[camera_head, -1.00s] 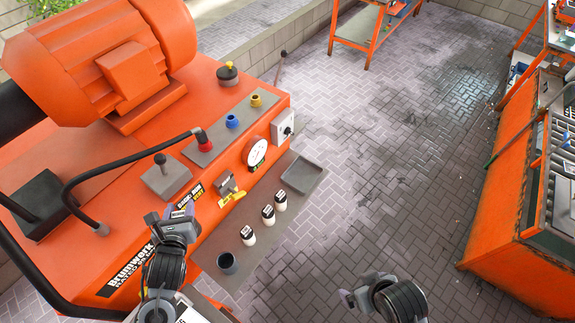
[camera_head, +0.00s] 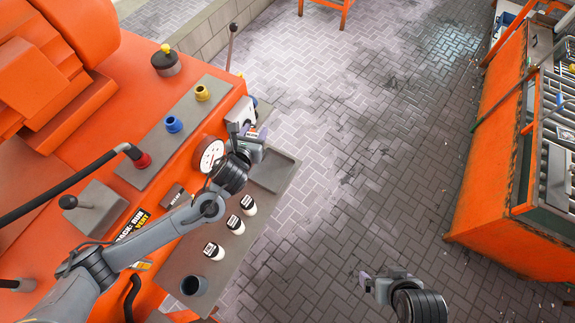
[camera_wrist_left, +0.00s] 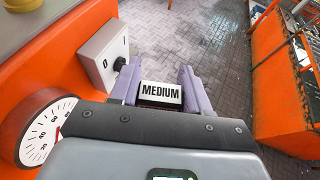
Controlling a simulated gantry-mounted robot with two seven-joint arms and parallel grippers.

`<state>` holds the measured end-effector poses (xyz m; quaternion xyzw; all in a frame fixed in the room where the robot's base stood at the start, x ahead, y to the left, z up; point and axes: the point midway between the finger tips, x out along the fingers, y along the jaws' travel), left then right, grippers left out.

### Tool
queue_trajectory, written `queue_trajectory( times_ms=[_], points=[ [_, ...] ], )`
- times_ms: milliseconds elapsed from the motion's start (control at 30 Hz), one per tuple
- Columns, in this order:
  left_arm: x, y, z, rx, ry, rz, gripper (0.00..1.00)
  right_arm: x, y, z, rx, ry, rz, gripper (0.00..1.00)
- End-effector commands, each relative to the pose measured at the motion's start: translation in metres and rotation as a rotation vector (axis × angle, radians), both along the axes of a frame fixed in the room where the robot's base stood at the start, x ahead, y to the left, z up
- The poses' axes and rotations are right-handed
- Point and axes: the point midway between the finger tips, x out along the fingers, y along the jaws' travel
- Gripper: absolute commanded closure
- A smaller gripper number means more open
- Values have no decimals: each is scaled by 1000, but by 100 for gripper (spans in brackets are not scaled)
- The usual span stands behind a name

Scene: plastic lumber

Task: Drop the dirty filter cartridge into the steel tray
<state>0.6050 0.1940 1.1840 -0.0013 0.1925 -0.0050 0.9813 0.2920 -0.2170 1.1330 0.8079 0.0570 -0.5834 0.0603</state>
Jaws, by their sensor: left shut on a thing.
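My left gripper (camera_head: 254,138) reaches over the front of the orange machine, beside its grey switch box. In the left wrist view its two purple fingers (camera_wrist_left: 160,88) are shut on a small block with a white label reading MEDIUM (camera_wrist_left: 160,93), which I take for the filter cartridge. Its lower part is hidden, so I cannot tell how dirty it is. The shallow grey steel tray (camera_head: 277,174) sits at the far end of the grey shelf, just below and right of the gripper in the head view. My right gripper (camera_head: 370,284) hangs over the paving; its jaw opening is unclear.
Three white containers with dark tops (camera_head: 234,225) and a dark cup (camera_head: 194,285) stand along the shelf (camera_head: 225,262). The switch box (camera_wrist_left: 104,55) and round gauge (camera_wrist_left: 42,128) are close to my left gripper. Paving is clear to the right, before an orange workbench (camera_head: 490,140).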

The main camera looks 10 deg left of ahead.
Motion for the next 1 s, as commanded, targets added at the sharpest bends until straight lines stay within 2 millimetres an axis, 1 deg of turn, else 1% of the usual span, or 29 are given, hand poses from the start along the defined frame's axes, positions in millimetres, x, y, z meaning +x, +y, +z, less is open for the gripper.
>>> queue_trajectory(
  times_ms=[33,200,400,533,700,1000],
  points=[
    [10,-1,-26,1,-4,-2,100,0,0,-31,0,2,0,0],
    [36,-4,-66,3,-3,-7,100,-2,0,-79,0,7,0,0],
    [54,-5,-111,3,-2,-10,100,-2,0,-124,-1,7,1,0],
    [61,-5,-135,4,1,-11,100,-2,-1,-146,-4,6,3,0],
    [66,-6,-155,3,0,-13,100,-2,-2,-163,-8,6,6,0],
    [69,-6,-173,5,1,-13,100,-1,-2,-178,-8,4,6,0]
  ],
)
